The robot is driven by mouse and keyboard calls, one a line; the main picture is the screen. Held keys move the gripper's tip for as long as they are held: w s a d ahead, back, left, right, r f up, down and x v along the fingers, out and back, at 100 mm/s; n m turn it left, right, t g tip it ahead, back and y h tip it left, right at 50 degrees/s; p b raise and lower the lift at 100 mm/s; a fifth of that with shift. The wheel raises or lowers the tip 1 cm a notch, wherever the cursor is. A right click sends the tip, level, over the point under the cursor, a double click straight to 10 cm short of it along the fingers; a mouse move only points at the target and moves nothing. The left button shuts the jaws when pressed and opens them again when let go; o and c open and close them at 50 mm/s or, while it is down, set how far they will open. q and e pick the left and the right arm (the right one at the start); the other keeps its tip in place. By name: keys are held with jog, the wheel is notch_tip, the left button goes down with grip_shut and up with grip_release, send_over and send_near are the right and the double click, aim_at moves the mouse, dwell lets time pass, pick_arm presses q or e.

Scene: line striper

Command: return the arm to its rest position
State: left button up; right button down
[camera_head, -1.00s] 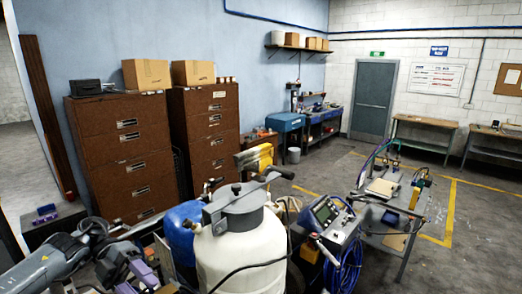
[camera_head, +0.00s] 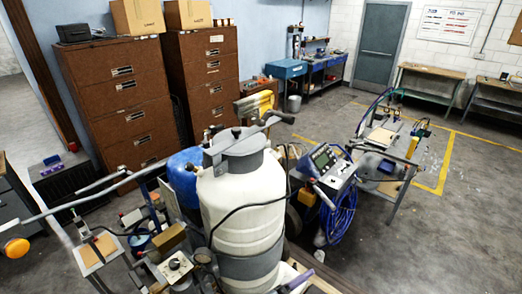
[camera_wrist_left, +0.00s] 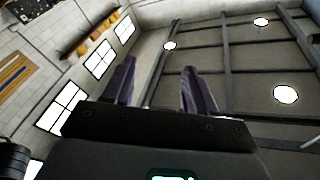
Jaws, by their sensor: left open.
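The line striper's white tank (camera_head: 240,205) with its grey lid stands upright in the lower middle of the head view. My left gripper (camera_wrist_left: 159,68) shows only in the left wrist view. Its two dark fingers are apart with nothing between them, and behind them are the ceiling and high windows. My left arm and gripper are not in the head view now. My right gripper is in neither view.
A blue drum (camera_head: 185,175) stands left of the tank. A control unit with a screen (camera_head: 325,160) and a blue hose coil (camera_head: 340,215) are on its right. Brown cabinets (camera_head: 125,110) stand behind. A grey cart (camera_head: 380,185) is at the right. Open floor lies at the far right.

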pick_arm(q)
jog(key=s+a+f+n+t+y, duration=0.1)
jog(key=s+a+f+n+y, duration=0.1)
jog(key=a+f+n+y, duration=0.35)
jog(key=s+a+f+n+y, duration=0.25)
jog(key=a+n+y, duration=0.35)
jog(key=a, duration=0.4)
jog(key=s+a+f+n+g+y, duration=0.2)
jog(key=s+a+g, duration=0.1)
jog(key=s+a, duration=0.6)
jog(key=s+a+f+n+g+y, duration=0.2)
jog(key=s+a+f+g+y, duration=0.1)
jog(key=s+a, duration=0.6)
jog(key=shift+s+a+f+g+y, duration=0.15)
jog(key=shift+a+f+g+y, duration=0.15)
jog(key=shift+g, duration=0.2)
